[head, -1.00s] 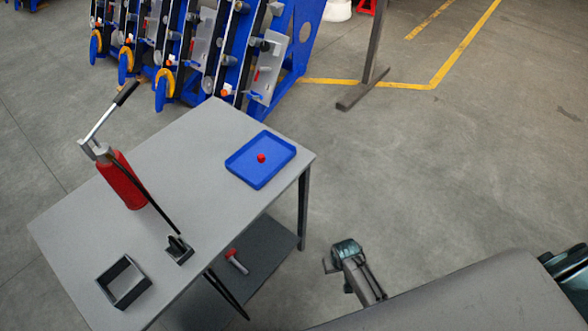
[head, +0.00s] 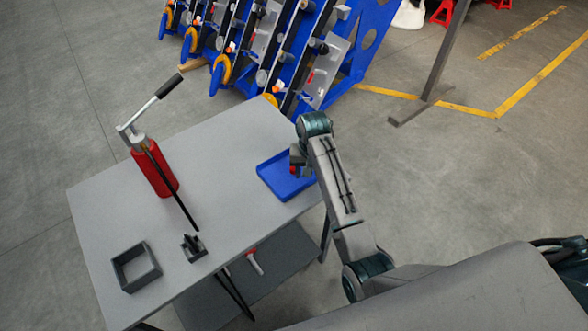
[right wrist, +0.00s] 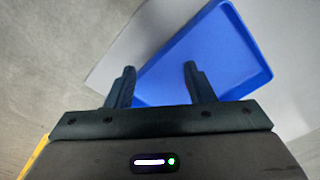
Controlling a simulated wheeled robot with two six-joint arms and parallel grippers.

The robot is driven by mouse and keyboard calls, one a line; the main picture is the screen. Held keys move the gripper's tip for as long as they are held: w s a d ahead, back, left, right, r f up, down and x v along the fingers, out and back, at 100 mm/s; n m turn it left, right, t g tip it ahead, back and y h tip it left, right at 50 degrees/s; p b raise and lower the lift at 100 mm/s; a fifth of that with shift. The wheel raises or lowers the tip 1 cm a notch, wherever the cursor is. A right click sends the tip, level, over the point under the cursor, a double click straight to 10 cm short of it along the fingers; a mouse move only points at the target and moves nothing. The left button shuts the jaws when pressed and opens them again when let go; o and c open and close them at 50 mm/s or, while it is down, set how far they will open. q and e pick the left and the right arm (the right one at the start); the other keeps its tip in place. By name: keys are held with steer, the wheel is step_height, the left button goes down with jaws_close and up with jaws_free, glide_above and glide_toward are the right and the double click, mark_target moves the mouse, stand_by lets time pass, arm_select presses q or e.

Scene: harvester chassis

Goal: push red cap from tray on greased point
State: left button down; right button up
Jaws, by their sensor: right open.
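The blue tray (head: 272,180) lies on the grey table near its right edge. The red cap (head: 294,170) shows as a small bit of red over the tray, mostly hidden by my right gripper. My right gripper (head: 296,163) is over the tray, its fingers hardly visible in the head view. The blue chassis (head: 360,50) stands behind the table. I cannot make out a greased point. My left gripper is not in view.
On the table (head: 115,195) stand a red grease pump (head: 155,172) with a lever and hose, a dark square frame (head: 136,267) and a small dark holder (head: 194,248). A red-tipped tool (head: 255,262) lies on the lower shelf. A metal post (head: 440,65) stands at right.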

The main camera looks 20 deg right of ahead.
steer(key=w+a+r, duration=0.3)
steer(key=w+r, duration=0.2)
steer(key=w, duration=0.2)
steer(key=p, duration=0.1)
glide_above(293, 169)
steer(key=shift+m+g, duration=0.3)
steer(key=shift+m, duration=0.1)
step_height(293, 169, down, 5)
steer(key=f+p, duration=0.1)
steer(key=f, duration=0.1)
steer(key=f+p, duration=0.1)
steer(key=f, duration=0.1)
steer(key=shift+w+d+f, duration=0.2)
steer(key=shift+f, duration=0.4)
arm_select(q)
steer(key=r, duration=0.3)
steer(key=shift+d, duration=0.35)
arm_select(e)
steer(key=c, duration=1)
